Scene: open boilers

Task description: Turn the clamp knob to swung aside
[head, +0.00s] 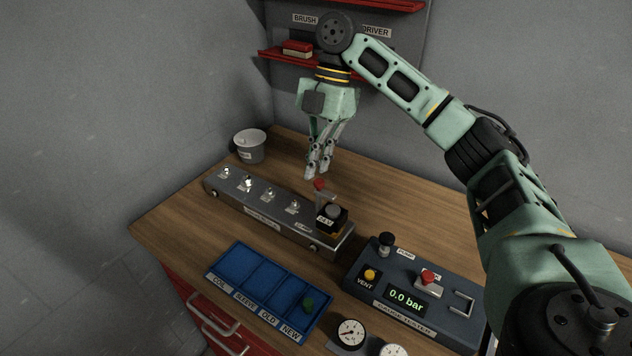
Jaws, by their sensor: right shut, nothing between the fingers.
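A metal rail fixture (262,213) lies on the wooden bench with several small fittings along its top. At its right end stand a short grey post with a red knob (319,184) and a dark block (331,217) with a round grey top. This red knob looks like the clamp knob; its label is too small to read surely. My right gripper (317,175) points down with its fingers together, empty, just above the red knob in the picture. I cannot tell whether the fingertips touch it. My left gripper is not in view.
A blue compartment tray (251,277) holds a green piece (308,305). A pressure tester (415,300) reads 0.0 bar and has a red knob too. Round gauges (351,333) are at the front, a grey bucket (250,147) behind. Red shelves (285,56) hang on the wall.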

